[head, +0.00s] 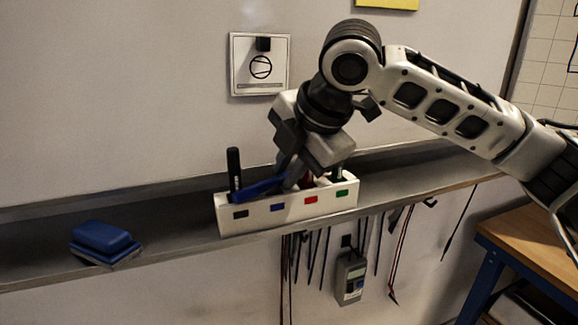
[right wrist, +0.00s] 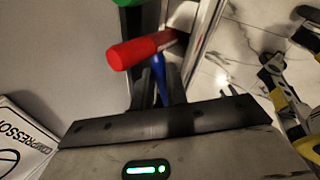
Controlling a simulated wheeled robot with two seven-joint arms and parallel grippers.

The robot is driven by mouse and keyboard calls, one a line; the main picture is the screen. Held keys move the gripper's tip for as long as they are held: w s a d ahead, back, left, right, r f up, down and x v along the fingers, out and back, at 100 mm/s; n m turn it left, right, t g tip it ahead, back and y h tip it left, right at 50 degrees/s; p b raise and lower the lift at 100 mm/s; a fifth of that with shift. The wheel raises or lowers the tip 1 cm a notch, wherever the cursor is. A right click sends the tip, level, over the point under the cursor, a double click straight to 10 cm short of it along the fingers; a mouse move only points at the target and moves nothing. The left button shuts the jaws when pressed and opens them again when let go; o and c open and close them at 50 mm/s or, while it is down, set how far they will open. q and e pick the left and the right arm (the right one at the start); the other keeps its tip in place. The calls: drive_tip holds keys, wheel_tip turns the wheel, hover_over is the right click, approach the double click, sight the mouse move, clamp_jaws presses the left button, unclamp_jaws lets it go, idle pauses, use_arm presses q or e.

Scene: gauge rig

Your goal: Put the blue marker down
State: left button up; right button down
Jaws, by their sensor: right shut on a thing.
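The blue marker (head: 256,188) lies tilted, nearly flat, across the top of the white marker holder (head: 262,224), over the black and blue labels. I cannot tell whether it rests on the rim. My right gripper (head: 289,178) is shut on it near its right end, just above the holder. In the right wrist view a blue part of the marker (right wrist: 159,69) shows just past my fingers, partly hidden by the red marker (right wrist: 138,50). My left gripper is out of view.
A black marker (head: 234,168) stands upright at the holder's left end. The red marker (head: 306,181) and a green one (head: 338,175) are partly hidden by my gripper. A blue eraser (head: 104,237) lies on the grey ledge (head: 170,232), with bare ledge between it and the holder.

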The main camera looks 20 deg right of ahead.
drive_tip(key=shift+f, duration=0.25)
